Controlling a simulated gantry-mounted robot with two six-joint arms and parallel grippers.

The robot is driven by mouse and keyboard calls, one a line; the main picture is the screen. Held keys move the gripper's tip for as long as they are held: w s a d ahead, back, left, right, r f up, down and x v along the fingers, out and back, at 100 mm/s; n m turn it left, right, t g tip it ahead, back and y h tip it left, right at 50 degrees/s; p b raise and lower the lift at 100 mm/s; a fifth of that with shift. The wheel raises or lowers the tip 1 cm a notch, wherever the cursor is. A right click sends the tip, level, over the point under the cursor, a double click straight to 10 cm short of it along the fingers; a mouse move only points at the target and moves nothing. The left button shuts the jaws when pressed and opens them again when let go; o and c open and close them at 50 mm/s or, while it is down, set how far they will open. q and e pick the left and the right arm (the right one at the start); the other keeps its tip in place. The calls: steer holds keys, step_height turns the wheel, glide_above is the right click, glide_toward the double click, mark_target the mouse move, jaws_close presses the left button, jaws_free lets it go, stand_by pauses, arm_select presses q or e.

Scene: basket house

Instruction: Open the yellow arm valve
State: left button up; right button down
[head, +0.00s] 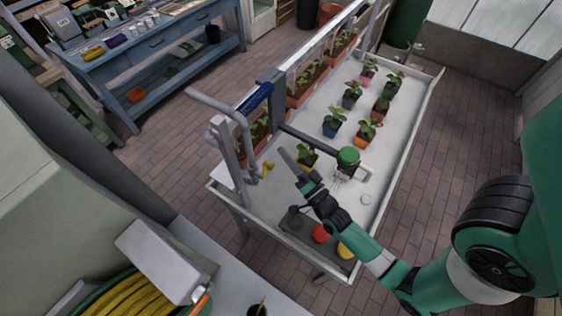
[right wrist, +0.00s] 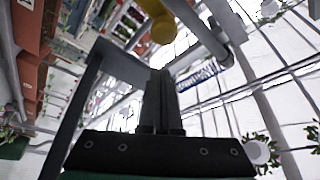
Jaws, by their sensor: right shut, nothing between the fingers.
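The yellow arm valve (head: 266,168) sits low on a grey pipe at the left end of the white planting table. Its yellow handle (right wrist: 160,22) shows at the top middle of the right wrist view, just beyond the fingertips. My right gripper (head: 283,153) reaches in from the right over the table. Its fingers are shut and empty, to the right of the valve and apart from it in the head view. The shut fingers also show in the right wrist view (right wrist: 160,75). My left gripper is not in view.
The grey pipe (head: 213,101) rises beside a post with a blue coil (head: 255,98). Potted seedlings (head: 334,122) and a green-capped item (head: 348,156) stand on the table (head: 405,120). A dark tray (head: 295,226) with red and yellow items lies below my right gripper.

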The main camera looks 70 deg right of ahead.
mark_target(273, 166)
steer(key=shift+w+a+f+p, duration=0.25)
steer(key=shift+a+f+p, duration=0.1)
steer(key=shift+a+f, duration=0.75)
steer(key=shift+a, duration=0.1)
steer(key=shift+w+a+f+n+t+b, duration=0.15)
steer(key=shift+a+n+t+b, duration=0.1)
steer(key=shift+a+n+b, duration=0.3)
steer(key=shift+w+a+f+n+t+b, duration=0.1)
steer(key=shift+a+n+t+b, duration=0.2)
steer(key=shift+n+b, duration=0.35)
steer(key=shift+r+y, duration=0.1)
steer(key=shift+y, duration=0.3)
